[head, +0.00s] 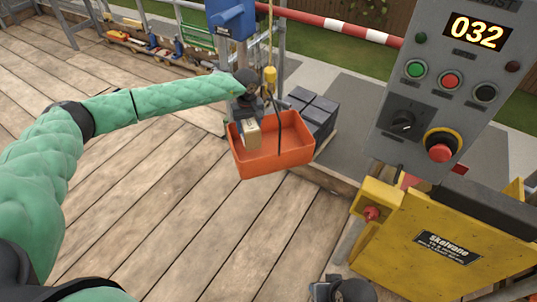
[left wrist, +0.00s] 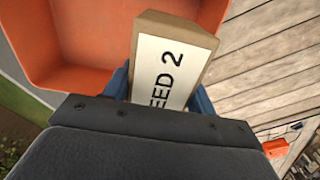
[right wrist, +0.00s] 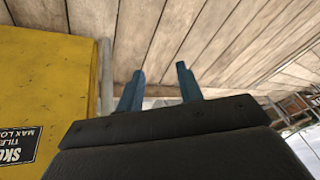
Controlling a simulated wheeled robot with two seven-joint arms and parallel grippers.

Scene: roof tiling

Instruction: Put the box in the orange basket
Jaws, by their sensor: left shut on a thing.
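The basket hangs from a hoist and fills the upper left of the left wrist view (left wrist: 85,75). My right gripper (right wrist: 160,92) is open and empty, low beside the yellow machine.
A yellow machine (head: 440,235) and a grey control panel (head: 445,80) reading 032 stand at the right. Dark stacked tiles (head: 312,110) lie behind the basket. A blue hoist part (head: 230,18) is above it. The wooden deck (head: 150,200) is clear at the left.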

